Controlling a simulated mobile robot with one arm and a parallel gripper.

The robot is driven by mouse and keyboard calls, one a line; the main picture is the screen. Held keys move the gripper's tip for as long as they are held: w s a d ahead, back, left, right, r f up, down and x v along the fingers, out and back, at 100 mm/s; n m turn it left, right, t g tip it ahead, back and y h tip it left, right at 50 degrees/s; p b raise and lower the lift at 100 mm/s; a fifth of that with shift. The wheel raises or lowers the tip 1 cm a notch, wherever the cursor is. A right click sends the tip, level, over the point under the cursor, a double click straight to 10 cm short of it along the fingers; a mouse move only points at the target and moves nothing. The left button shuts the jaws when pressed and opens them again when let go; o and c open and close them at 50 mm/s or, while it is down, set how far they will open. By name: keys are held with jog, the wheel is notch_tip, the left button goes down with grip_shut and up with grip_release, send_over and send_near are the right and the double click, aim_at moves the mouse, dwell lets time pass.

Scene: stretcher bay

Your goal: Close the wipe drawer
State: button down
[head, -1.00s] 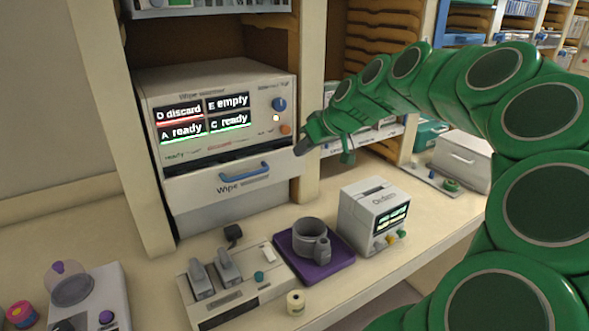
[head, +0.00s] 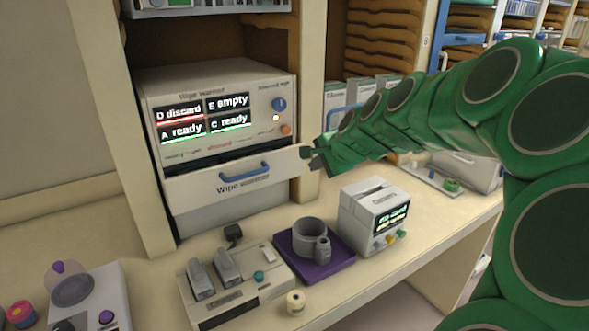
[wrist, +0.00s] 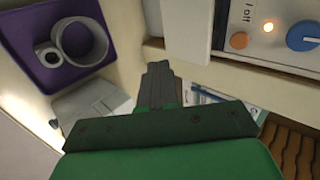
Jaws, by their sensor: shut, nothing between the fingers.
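The wipe drawer (head: 215,185) is the pale front panel with a blue handle (head: 245,171), low on the wipe warmer (head: 190,85). It stands out from the warmer's face, with a dark gap above it. Its edge also shows in the wrist view (wrist: 188,28). My gripper (head: 307,153) is shut and empty, with its fingertips close to the drawer front's right end. In the wrist view the dark fingertips (wrist: 157,68) are just below the panel edge; whether they touch it I cannot tell.
A purple tray (head: 340,262) with a grey mug (head: 308,238) and a small white device (head: 370,215) stand on the counter below. A beige post (head: 312,70) rises right of the warmer. Shelves with boxes lie behind my arm.

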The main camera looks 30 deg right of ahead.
aim_at(289, 157)
jog(key=shift+m, duration=0.3)
jog(key=x, duration=0.8)
jog(key=w+r+x, duration=0.1)
jog(key=x, duration=0.3)
jog(key=shift+w, duration=0.15)
jog(key=shift+w+r, duration=0.1)
jog(key=shift+w, duration=0.45)
jog(key=shift+w+d, duration=0.1)
jog(key=w, duration=0.4)
jog(key=shift+w, duration=0.15)
jog(key=shift+w+r, duration=0.15)
jog(key=shift+w, duration=0.2)
